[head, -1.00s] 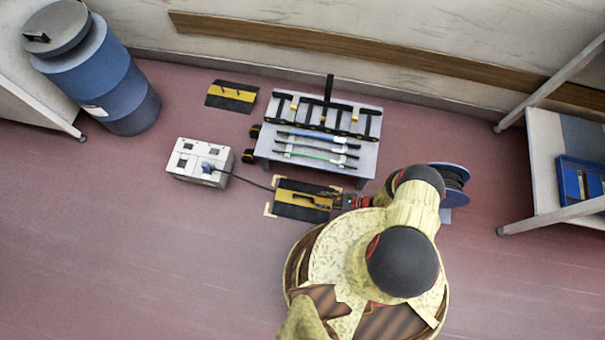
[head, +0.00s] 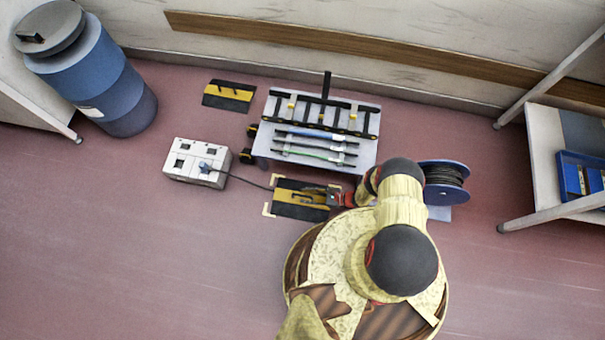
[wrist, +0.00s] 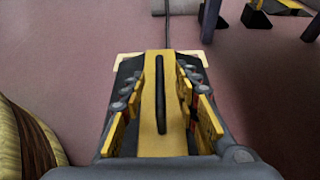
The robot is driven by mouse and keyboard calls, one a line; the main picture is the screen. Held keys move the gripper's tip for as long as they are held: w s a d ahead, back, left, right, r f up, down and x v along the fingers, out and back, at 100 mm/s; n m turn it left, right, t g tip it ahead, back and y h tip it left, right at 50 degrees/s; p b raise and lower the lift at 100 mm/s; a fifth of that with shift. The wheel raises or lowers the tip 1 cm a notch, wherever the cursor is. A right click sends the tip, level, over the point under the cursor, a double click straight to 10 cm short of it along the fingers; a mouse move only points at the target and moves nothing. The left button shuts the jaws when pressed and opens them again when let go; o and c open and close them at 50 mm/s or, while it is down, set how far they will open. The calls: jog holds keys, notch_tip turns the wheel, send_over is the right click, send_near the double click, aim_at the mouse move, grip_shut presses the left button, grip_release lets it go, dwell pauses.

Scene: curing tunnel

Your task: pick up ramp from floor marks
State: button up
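The ramp (head: 297,212) is a black plate with a yellow band, lying on the floor within pale corner marks (head: 267,209). In the wrist view its yellow band (wrist: 150,75) runs away from me, with a black bar handle (wrist: 160,95) along the middle. My gripper (head: 325,195) reaches in over the ramp's right side. In the wrist view my gripper (wrist: 160,100) is open, with one finger on each side of the handle and a gap to it on both sides. The fingers hide parts of the ramp's sides.
A cable runs from a white socket box (head: 197,163) across the ramp's area. A low grey trolley (head: 318,130) with rods stands just behind. A blue cable reel (head: 445,182) is right of my arm. A second ramp (head: 229,95) lies at the back left. Floor at front left is clear.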

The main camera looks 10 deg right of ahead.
jog(key=shift+c, duration=0.8)
grip_shut()
dwell(0.4)
